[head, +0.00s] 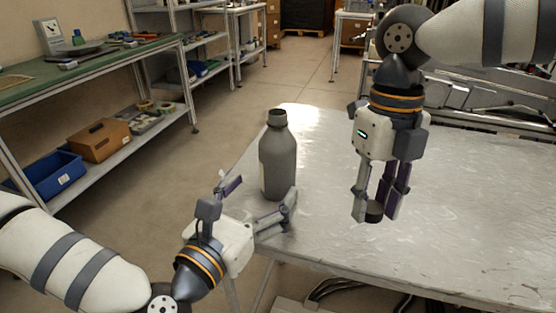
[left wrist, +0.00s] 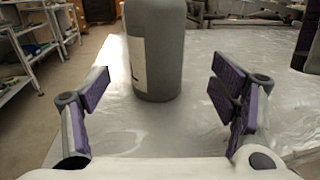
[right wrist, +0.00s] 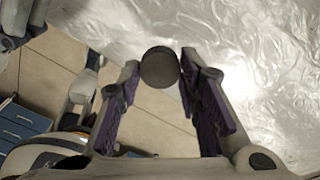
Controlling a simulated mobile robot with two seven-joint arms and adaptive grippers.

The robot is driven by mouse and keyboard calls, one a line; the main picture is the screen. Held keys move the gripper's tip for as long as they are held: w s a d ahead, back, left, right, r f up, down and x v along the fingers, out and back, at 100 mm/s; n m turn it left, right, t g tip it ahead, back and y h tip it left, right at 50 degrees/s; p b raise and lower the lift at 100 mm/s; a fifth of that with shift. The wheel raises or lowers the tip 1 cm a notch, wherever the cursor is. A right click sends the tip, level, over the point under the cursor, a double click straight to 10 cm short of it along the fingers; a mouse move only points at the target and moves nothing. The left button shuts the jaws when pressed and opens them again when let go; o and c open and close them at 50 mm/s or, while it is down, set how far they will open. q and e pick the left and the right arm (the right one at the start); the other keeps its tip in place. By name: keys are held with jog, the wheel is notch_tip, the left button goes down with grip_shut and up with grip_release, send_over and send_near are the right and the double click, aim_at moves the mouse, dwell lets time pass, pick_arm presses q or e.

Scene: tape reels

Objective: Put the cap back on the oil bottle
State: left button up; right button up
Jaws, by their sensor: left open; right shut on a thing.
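The grey oil bottle (head: 277,160) stands upright on the table near its left edge, with a bare dark neck at the top. In the left wrist view its lower body (left wrist: 155,50) shows beyond the fingers. My left gripper (head: 262,200) is open, its fingers spread on either side of the bottle's near side, with nothing held. My right gripper (head: 374,208) points down, to the right of the bottle, shut on the dark round cap (head: 374,212). The cap (right wrist: 160,67) sits between the fingertips in the right wrist view, above the table.
The metal table (head: 470,220) is clear right of the bottle. A shelf at left holds a blue bin (head: 50,175), a cardboard box (head: 98,140) and a green worktop (head: 90,65). Floor shows left of the table edge.

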aim_at(277, 169)
pick_arm(q)
jog(key=shift+x, duration=1)
jog(key=x, duration=0.5)
jog(key=shift+w+a, duration=0.15)
jog(key=shift+w, duration=0.1)
jog(key=c, duration=1.6)
